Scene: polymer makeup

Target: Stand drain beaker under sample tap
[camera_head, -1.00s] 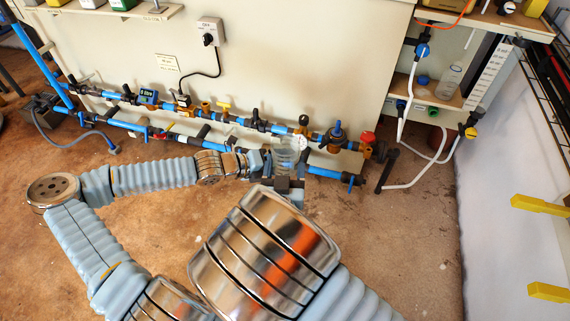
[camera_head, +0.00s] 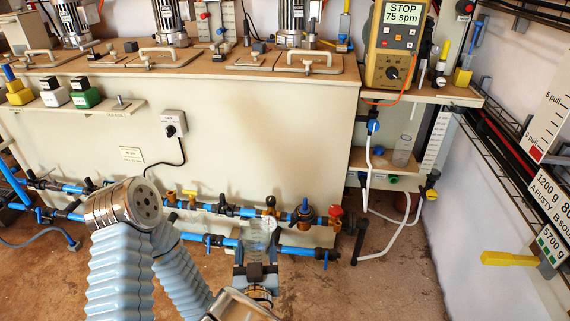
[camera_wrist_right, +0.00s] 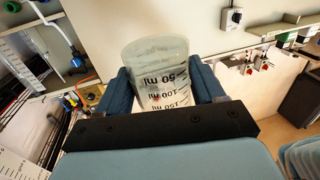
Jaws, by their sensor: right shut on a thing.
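A clear beaker (camera_head: 259,236) with black ml marks is held up by my right gripper (camera_head: 257,267), in front of the low pipe run. In the right wrist view the beaker (camera_wrist_right: 158,72) sits between the two blue fingers of my right gripper (camera_wrist_right: 165,92), which is shut on it. It looks empty. Several valves sit on the pipe beyond it, including a dark-knobbed fitting (camera_head: 270,204) and a red-knobbed one (camera_head: 335,212); I cannot tell which is the sample tap. My left arm bends at the lower left; its gripper is out of view.
The large cream tank (camera_head: 240,130) stands behind the pipes. At right, a small shelf (camera_head: 385,160) holds a clear vessel (camera_head: 402,152), with white hoses (camera_head: 367,170) hanging below. A yellow bracket (camera_head: 509,258) juts from the right wall. Brown floor is open at the lower right.

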